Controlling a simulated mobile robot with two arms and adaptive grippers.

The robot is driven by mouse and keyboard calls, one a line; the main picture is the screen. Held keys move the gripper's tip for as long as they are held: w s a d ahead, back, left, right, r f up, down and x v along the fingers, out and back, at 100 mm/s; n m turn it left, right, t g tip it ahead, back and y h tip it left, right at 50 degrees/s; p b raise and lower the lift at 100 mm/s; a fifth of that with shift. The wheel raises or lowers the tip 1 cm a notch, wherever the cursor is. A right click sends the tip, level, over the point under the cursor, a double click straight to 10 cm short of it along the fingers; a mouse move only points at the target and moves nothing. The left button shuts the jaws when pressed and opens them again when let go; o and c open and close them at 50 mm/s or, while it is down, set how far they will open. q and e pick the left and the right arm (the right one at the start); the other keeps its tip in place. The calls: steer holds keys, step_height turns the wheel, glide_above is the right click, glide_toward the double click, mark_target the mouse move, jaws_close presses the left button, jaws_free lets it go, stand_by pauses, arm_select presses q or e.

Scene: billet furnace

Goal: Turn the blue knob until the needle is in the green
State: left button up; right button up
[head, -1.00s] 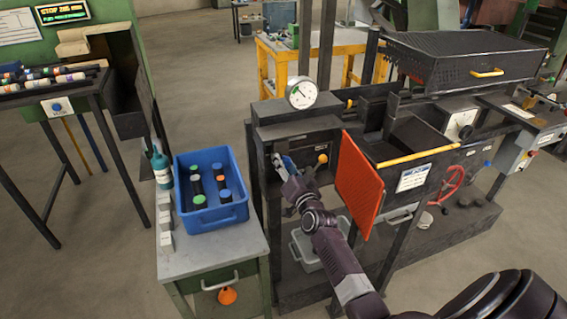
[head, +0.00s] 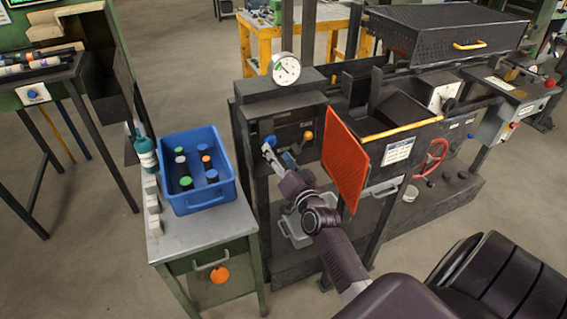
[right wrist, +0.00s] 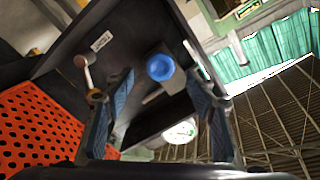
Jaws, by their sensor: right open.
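The blue knob (head: 270,141) is on the dark front panel below the gauge, left of an orange knob (head: 308,136). My right gripper (head: 277,156) is just below and in front of the blue knob. In the right wrist view the blue knob (right wrist: 160,67) shows ahead of and between the open fingers (right wrist: 161,90), apart from both. The round white gauge (head: 285,68) stands on top of the panel housing, with a green mark on its dial. The needle is too small to read surely. My left gripper is out of view.
A perforated orange panel (head: 346,160) stands close to the right of my right arm; it also shows in the right wrist view (right wrist: 40,130). A blue bin (head: 222,190) with several capped cylinders stands on a cabinet at left. A grey bin (head: 292,233) sits below.

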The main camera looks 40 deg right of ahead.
steer(key=shift+v, duration=2.15)
